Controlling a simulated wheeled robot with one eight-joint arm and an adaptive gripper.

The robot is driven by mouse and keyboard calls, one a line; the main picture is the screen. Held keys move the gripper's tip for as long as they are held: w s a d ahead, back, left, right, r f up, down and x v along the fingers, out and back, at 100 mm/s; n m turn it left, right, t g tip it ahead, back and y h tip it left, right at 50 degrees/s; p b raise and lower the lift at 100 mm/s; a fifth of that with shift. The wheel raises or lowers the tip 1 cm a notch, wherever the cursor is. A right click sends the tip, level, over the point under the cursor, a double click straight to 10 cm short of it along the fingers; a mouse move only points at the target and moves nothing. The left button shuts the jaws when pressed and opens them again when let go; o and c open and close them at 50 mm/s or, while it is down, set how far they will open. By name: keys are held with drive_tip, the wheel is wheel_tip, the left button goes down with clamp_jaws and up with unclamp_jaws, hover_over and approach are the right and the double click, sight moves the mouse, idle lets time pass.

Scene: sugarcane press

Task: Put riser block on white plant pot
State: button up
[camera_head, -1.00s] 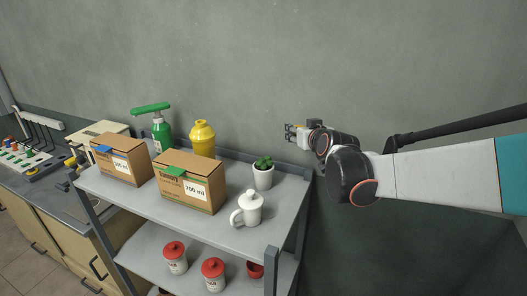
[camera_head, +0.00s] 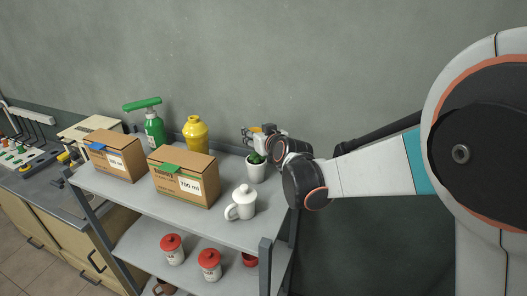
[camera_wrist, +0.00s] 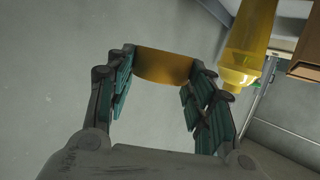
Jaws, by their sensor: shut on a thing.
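The white plant pot (camera_head: 255,173) with a green succulent stands upright on the top shelf near its right back corner. My gripper (camera_head: 254,136) is above and just behind the plant, close to its leaves; I cannot tell whether anything touches. In the wrist view, my gripper (camera_wrist: 164,72) is shut on a yellow-orange block with a curved edge, the riser block (camera_wrist: 165,64), held between both fingertips. The plant pot does not show in the wrist view.
A white lidded mug (camera_head: 243,204) stands in front of the pot. Red-lidded jars (camera_head: 209,264) are on the lower shelf. The wall is close behind.

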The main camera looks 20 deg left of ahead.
sight(258, 162)
drive_tip(key=shift+w+f+b, duration=0.1)
drive_tip(key=shift+f+b, duration=0.2)
drive_tip(key=shift+f, duration=3.6)
drive_tip(key=shift+f, duration=0.15)
drive_tip(key=o, duration=1.1)
drive_tip(key=shift+c, duration=0.2)
drive_tip(key=shift+r, duration=0.2)
drive_tip(key=v, duration=1.2)
